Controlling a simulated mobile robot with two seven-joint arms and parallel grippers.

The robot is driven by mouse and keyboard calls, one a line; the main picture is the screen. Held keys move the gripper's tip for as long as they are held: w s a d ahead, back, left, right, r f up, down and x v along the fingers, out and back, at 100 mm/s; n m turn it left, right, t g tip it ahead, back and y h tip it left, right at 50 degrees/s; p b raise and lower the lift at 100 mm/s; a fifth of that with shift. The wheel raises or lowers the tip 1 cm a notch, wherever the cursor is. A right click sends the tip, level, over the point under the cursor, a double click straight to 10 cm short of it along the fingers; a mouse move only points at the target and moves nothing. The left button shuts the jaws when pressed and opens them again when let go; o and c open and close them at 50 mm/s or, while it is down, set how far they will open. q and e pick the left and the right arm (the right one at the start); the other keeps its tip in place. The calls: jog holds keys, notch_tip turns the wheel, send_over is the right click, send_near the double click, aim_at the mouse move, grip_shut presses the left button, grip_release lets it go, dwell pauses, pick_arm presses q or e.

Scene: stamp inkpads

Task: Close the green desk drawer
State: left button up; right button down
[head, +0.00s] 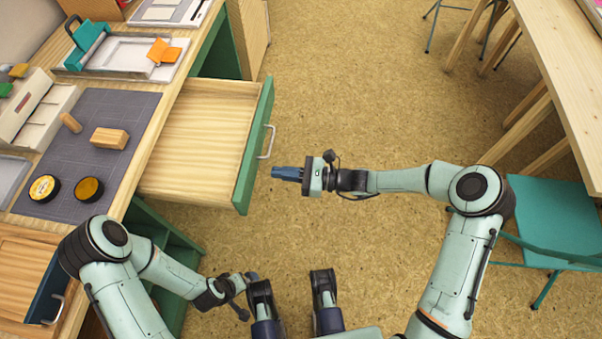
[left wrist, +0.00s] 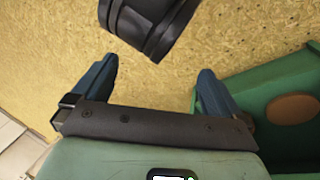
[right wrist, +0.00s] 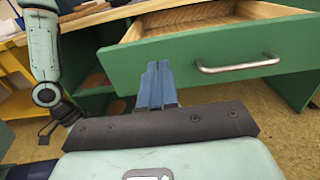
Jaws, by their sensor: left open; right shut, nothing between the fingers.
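The green desk drawer (head: 254,146) is pulled far out of the desk, its wooden inside empty in the head view. Its green front with a silver handle also shows in the right wrist view (right wrist: 150,66). My right gripper (head: 276,173) is shut and empty. It points at the drawer front, just to the right of it and a little below the handle (head: 268,142) in the picture. In the right wrist view its blue fingers (right wrist: 157,75) are together in front of the green panel; I cannot tell if they touch it. My left gripper (left wrist: 155,88) is open and empty, low beside the desk.
The desk top holds a dark mat (head: 85,150) with a wooden block (head: 110,138) and two round inkpads (head: 88,189). A green chair (head: 560,215) and table (head: 575,70) stand right. Floor between is clear.

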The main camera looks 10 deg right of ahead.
aim_at(250, 169)
pick_arm(q)
jog(key=shift+w+a+f+t+b, duration=0.15)
jog(key=shift+w+a+f+b, duration=0.15)
jog(key=shift+w, duration=0.25)
jog(key=shift+w+a+f+t+b, duration=0.15)
jog(key=shift+w+a+f+b, duration=0.1)
jog(key=shift+w+f, duration=0.25)
pick_arm(e)
jog(key=shift+x, duration=2.75)
pick_arm(q)
jog(key=shift+r, duration=0.1)
